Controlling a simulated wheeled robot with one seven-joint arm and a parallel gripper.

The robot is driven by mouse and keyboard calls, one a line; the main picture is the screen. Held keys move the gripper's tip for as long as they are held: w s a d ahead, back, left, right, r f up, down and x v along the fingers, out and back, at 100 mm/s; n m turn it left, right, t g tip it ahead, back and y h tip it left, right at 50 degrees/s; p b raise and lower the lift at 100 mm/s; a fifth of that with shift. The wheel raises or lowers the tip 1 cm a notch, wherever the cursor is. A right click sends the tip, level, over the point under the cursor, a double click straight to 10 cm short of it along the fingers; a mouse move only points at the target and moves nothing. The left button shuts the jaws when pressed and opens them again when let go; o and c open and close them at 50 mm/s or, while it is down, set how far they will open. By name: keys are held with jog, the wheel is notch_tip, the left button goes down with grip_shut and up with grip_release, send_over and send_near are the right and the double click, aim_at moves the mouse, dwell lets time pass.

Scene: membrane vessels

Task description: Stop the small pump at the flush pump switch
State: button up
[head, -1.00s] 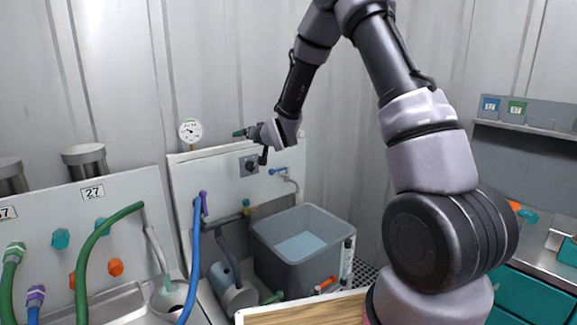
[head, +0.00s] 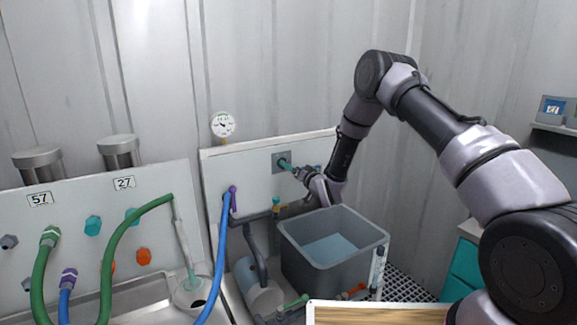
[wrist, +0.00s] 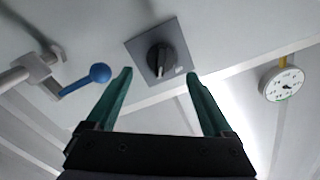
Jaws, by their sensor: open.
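The flush pump switch is a dark rotary knob (wrist: 159,58) on a square grey plate (wrist: 140,47) fixed to the pale panel. In the wrist view my gripper (wrist: 160,75) is open, with one green finger on each side of the knob and nothing between them touching it that I can see. In the head view the switch plate (head: 277,161) is partly covered by my gripper (head: 286,163), whose fingers reach to it from the right. How near the fingertips are to the plate is hard to tell.
A blue-handled valve (wrist: 100,73) and a round gauge (wrist: 283,83) flank the switch on the panel. Below stands a grey tank (head: 300,255) with water. Blue (head: 220,265) and green (head: 108,260) hoses hang to the left.

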jog(key=shift+x, duration=2.25)
jog(key=shift+a, duration=0.1)
jog(key=c, duration=1.4)
jog(key=shift+o, duration=0.3)
jog(key=n, duration=1.2)
jog(key=shift+s+a, duration=0.15)
